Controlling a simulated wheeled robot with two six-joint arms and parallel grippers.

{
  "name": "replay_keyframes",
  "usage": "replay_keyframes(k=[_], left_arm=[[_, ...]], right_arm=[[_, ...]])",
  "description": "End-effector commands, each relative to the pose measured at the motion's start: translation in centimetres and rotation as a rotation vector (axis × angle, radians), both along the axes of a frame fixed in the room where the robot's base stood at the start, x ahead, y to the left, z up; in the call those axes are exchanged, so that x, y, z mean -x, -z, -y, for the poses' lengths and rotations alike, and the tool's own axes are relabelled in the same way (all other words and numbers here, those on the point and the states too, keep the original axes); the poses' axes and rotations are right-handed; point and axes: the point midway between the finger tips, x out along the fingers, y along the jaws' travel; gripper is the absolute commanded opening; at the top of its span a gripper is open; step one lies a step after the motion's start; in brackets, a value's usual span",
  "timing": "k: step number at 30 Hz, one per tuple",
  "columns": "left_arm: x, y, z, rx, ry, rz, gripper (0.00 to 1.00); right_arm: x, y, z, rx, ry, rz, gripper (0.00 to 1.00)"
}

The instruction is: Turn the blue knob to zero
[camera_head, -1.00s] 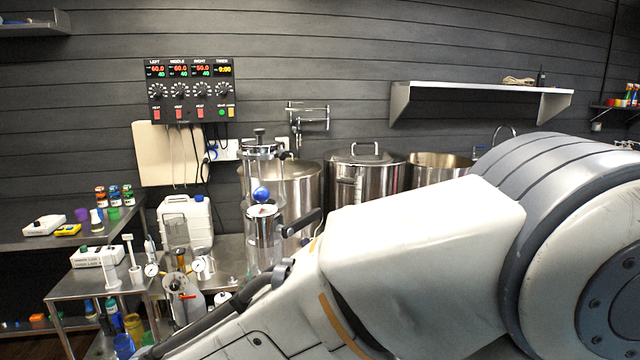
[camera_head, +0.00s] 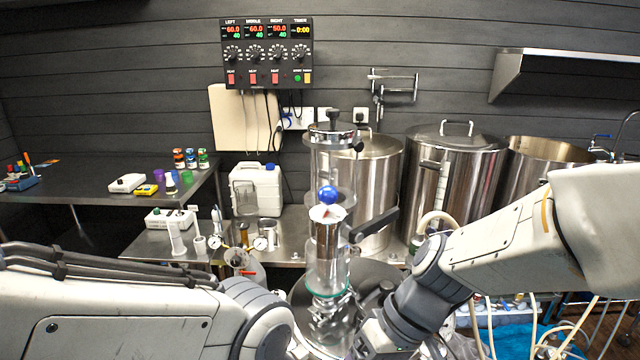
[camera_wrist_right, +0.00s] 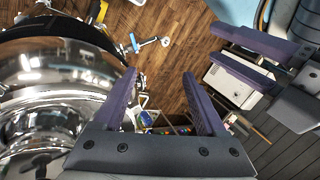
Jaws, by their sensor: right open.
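I cannot read any marking or pointer on the blue knob.
A control panel (camera_head: 267,53) with black knobs and displays hangs on the wall. Steel pots (camera_head: 450,185) stand behind on the right. A white canister (camera_head: 256,188) and small gauges stand on the left bench. A shelf (camera_head: 570,75) juts out at upper right.

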Motion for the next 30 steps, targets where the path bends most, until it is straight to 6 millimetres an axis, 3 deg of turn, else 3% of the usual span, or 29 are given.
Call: replay_keyframes(k=[1, 6, 12, 16, 20, 23, 30], left_arm=[[0.0, -1.0, 0.0, 0.0, 0.0, 0.0, 0.5], [0.0, -1.6, 0.0, 0.0, 0.0, 0.0, 0.5], [0.0, -1.7, 0.0, 0.0, 0.0, 0.0, 0.5], [0.0, -1.7, 0.0, 0.0, 0.0, 0.0, 0.5], [0.0, -1.9, 0.0, 0.0, 0.0, 0.0, 0.5], [0.0, -2.5, 0.0, 0.0, 0.0, 0.0, 0.5], [0.0, -4.8, 0.0, 0.0, 0.0, 0.0, 0.5]], right_arm=[[-2.6, -1.2, 0.7, -0.088, 0.068, 0.009, 0.74], [-10.6, -6.0, 0.8, -0.448, 0.139, 0.229, 0.74], [-17.6, -14.0, 1.5, -0.765, 0.135, 0.648, 0.74], [-19.7, -17.2, 2.5, -0.845, 0.139, 0.839, 0.74], [-20.6, -18.6, 2.7, -0.872, 0.14, 0.922, 0.74], [-21.1, -18.9, 1.9, -0.877, 0.139, 0.934, 0.74], [-22.9, -19.1, -2.1, -0.877, 0.136, 0.926, 0.74]])
